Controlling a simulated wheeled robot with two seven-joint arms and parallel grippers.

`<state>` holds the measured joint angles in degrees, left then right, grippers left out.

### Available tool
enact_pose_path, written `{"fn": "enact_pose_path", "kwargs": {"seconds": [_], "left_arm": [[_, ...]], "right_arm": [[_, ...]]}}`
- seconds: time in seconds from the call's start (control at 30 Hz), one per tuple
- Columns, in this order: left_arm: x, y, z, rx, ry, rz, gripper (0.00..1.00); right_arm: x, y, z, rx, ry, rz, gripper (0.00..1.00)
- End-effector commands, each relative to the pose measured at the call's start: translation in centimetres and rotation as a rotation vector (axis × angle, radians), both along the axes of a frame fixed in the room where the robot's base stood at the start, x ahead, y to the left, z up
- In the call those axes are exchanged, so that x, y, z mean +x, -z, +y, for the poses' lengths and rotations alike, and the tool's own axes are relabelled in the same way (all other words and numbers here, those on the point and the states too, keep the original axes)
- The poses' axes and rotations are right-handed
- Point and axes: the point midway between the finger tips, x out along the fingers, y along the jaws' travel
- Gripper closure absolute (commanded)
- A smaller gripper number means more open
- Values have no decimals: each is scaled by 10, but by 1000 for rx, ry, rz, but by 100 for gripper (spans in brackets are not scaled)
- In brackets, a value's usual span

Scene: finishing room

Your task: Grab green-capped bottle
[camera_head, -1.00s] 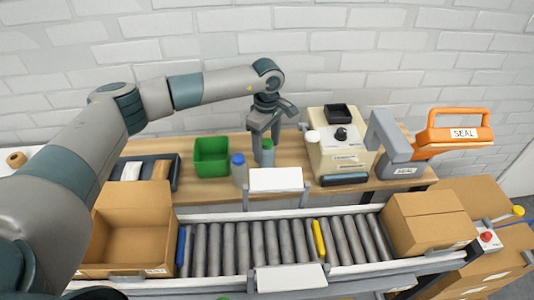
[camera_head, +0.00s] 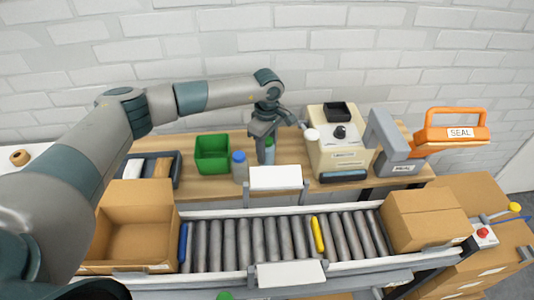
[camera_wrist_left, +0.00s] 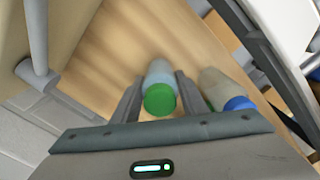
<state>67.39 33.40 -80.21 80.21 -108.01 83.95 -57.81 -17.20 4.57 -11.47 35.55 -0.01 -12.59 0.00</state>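The green-capped bottle (camera_head: 269,152) stands upright on the wooden table behind the conveyor. In the left wrist view its green cap (camera_wrist_left: 160,99) shows between the fingers. My left gripper (camera_head: 267,143) comes down over the bottle from above, one finger on each side. In the left wrist view the left gripper (camera_wrist_left: 159,92) appears open, with narrow gaps beside the cap; contact lower down is hard to judge. My right gripper is not in view.
A blue-capped bottle (camera_head: 239,167) stands close to the left; its blue cap (camera_wrist_left: 239,104) shows beside the right finger. A green bin (camera_head: 212,155) is farther left. A cream machine (camera_head: 340,160) stands to the right. A white panel (camera_head: 275,178) stands in front.

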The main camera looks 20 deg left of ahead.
Motion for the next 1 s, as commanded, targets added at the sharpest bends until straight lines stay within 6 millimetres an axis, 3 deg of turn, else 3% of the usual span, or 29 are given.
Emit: {"fn": "enact_pose_path", "kwargs": {"seconds": [0.47,1.0], "left_arm": [[1,-11,0,-2,-1,-3,88],[1,-90,0,0,0,-2,88]], "right_arm": [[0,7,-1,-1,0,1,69],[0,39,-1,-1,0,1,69]]}}
